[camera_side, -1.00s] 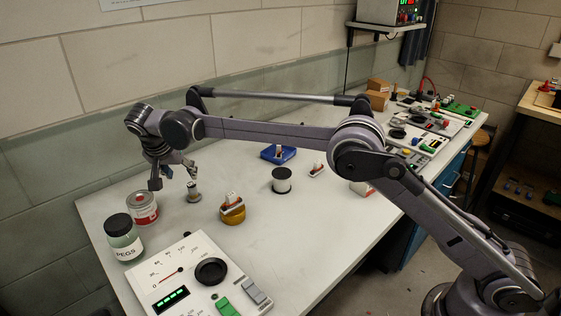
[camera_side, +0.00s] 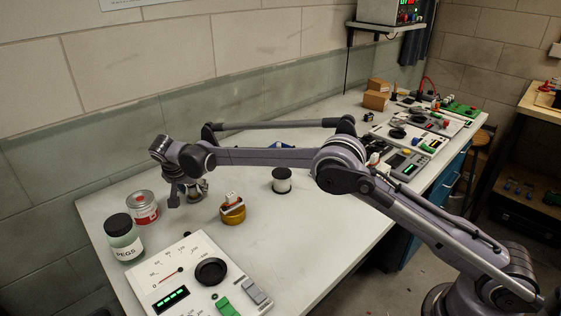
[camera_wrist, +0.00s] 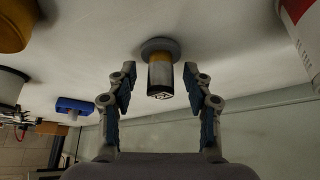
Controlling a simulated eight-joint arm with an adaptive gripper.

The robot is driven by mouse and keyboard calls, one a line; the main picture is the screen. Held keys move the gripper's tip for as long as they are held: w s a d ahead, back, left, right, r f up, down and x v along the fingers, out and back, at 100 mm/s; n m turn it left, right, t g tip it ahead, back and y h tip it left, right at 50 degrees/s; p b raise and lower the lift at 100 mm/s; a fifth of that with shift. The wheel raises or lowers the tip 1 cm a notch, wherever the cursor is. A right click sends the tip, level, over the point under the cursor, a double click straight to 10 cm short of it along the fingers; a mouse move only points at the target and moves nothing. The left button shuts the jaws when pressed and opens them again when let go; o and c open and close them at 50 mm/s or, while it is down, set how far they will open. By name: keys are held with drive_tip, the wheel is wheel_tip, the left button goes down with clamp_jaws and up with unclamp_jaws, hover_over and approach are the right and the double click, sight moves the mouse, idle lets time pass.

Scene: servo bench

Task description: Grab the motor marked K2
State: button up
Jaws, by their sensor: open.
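A small motor (camera_wrist: 159,75) with a yellow and grey body and a dark end stands in a grey round base (camera_wrist: 160,46) in the wrist view. Its end carries a white mark that I cannot read surely. My gripper (camera_wrist: 160,78) is open, with one finger on each side of this motor and gaps visible on both sides. In the side view my gripper (camera_side: 189,194) is low over the table and mostly hides this motor. Another motor with a white label (camera_side: 231,198) stands in a yellow bowl (camera_side: 233,217); its mark is too small to read.
A red and white can (camera_side: 143,207) and a PEGS jar (camera_side: 124,238) stand left of my gripper. A blue tray (camera_wrist: 72,104) lies farther off. A meter panel (camera_side: 190,278) fills the front. The table between the bowl and spool is clear.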

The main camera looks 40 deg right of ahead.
clamp_jaws()
idle(0.3)
